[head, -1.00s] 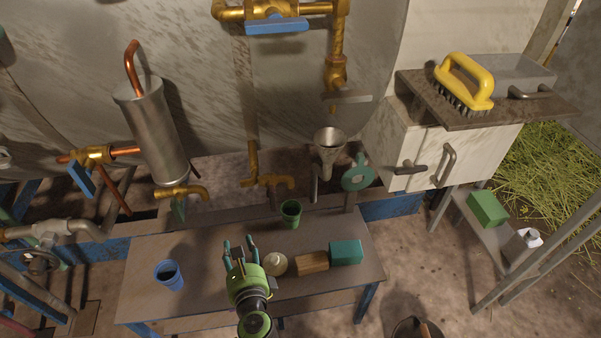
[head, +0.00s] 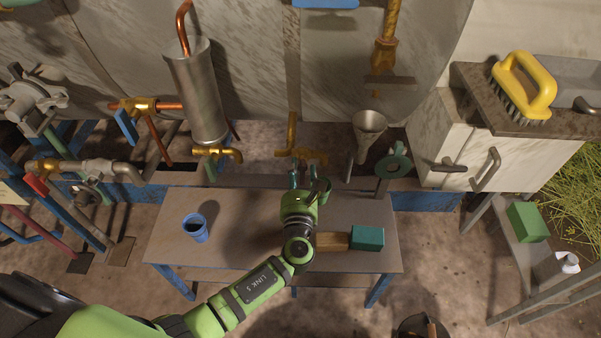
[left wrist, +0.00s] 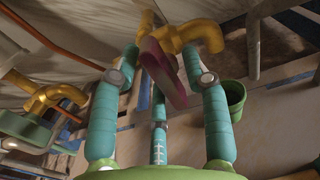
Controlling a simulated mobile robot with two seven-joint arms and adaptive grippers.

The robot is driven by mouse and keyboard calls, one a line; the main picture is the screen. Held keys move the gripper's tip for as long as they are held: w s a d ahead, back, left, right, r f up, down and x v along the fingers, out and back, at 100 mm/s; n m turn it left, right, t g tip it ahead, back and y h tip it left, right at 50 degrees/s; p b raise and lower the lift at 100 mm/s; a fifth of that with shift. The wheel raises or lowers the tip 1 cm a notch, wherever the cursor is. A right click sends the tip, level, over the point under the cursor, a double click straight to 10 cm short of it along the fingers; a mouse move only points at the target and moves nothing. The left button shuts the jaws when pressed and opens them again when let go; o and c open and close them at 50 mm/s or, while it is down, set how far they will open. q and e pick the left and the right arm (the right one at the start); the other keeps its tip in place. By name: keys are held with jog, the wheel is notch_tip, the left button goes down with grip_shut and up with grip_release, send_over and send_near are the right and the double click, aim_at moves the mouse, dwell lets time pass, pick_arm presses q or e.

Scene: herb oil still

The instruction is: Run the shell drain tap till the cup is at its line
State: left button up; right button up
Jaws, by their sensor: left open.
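A brass tap (head: 308,156) stands at the back edge of the table; it also shows in the left wrist view (left wrist: 205,36). Its dull red lever (left wrist: 163,72) hangs between the fingers of my left gripper (left wrist: 160,55). The gripper is open, with teal fingers on both sides of the lever; whether they touch it I cannot tell. In the head view my left gripper (head: 302,178) is just in front of the tap. A green cup (left wrist: 236,98) stands on the table, right of the fingers; the gripper partly hides it in the head view. Its fill line and level cannot be seen.
A blue cup (head: 195,228) stands at the table's left. A wooden block (head: 332,241) and a teal block (head: 367,237) lie right of my arm. A second brass spout (head: 217,153) is under the steel cylinder (head: 198,95). A funnel (head: 368,128) is to the right.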

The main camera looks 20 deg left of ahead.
pick_arm(q)
grip_shut()
jog(key=shift+f+n+b, duration=0.15)
jog(key=shift+n+b, duration=0.25)
jog(key=shift+f+n+b, duration=0.15)
jog(key=shift+n+b, duration=0.6)
jog(key=shift+n, duration=0.45)
jog(key=shift+n+b, duration=0.4)
jog(key=shift+n, duration=0.4)
jog(key=shift+r+n, duration=0.2)
jog(key=shift+n, duration=0.1)
pick_arm(e)
jog(key=shift+s+a+r+g, duration=0.3)
jog(key=shift+s+a+g, duration=0.15)
jog(key=shift+g, duration=0.35)
pick_arm(q)
grip_release()
jog(key=shift+s, duration=0.1)
jog(key=v, duration=1.2)
